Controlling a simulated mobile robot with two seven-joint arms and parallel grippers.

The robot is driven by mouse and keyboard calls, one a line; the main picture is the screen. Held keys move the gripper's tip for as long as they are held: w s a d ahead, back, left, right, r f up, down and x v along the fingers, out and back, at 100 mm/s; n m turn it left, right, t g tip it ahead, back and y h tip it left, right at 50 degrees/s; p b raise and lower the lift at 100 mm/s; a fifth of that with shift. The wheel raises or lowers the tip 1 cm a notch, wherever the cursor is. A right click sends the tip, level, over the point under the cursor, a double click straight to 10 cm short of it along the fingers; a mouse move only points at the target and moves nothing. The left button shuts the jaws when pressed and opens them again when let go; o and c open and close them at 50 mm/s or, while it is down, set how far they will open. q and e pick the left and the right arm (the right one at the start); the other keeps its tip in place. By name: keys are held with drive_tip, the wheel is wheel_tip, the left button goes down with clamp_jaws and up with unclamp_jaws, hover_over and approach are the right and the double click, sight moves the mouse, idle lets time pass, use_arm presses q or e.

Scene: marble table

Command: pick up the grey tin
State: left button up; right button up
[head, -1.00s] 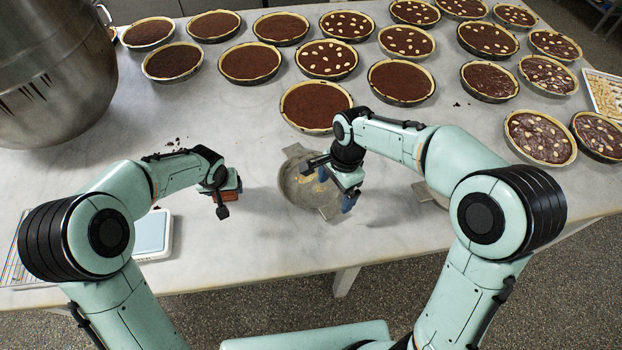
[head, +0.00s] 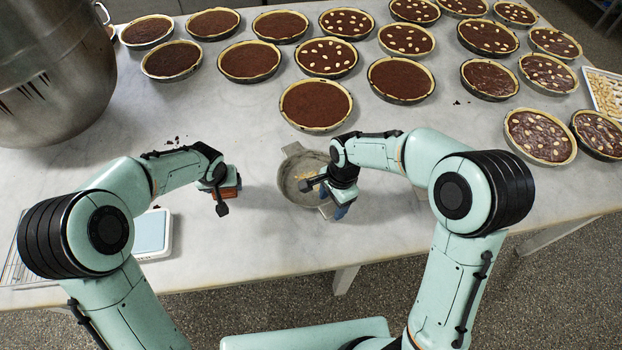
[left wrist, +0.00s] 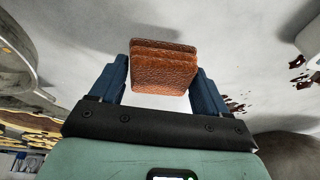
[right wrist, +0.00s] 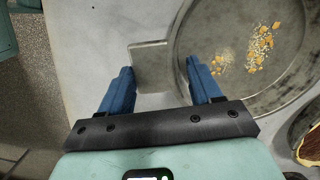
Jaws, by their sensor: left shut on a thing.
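The grey tin (head: 288,189) is a round, shallow pan with tab handles and yellowish crumbs inside. It sits on the marble table in front of the tarts. In the right wrist view the tin (right wrist: 206,32) lies at the upper right, one tab (right wrist: 151,66) just beyond the fingertips. My right gripper (head: 328,199) is open and empty over its near right edge; its fingers (right wrist: 160,76) stand apart, one overlapping the rim in that view.
A white scale (head: 152,234) and a wire rack (head: 22,262) lie at the left. A big metal bowl (head: 50,75) stands at the back left. Several chocolate tarts (head: 316,103) fill the back. Dark crumbs lie near the left arm. The marble around the tin is mostly clear.

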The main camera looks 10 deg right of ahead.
drive_tip(key=c, duration=0.4)
drive_tip(key=shift+r, duration=0.2)
drive_tip(key=shift+r, duration=0.3)
drive_tip(key=shift+c, duration=0.5)
wheel_tip(320, 180, up, 19)
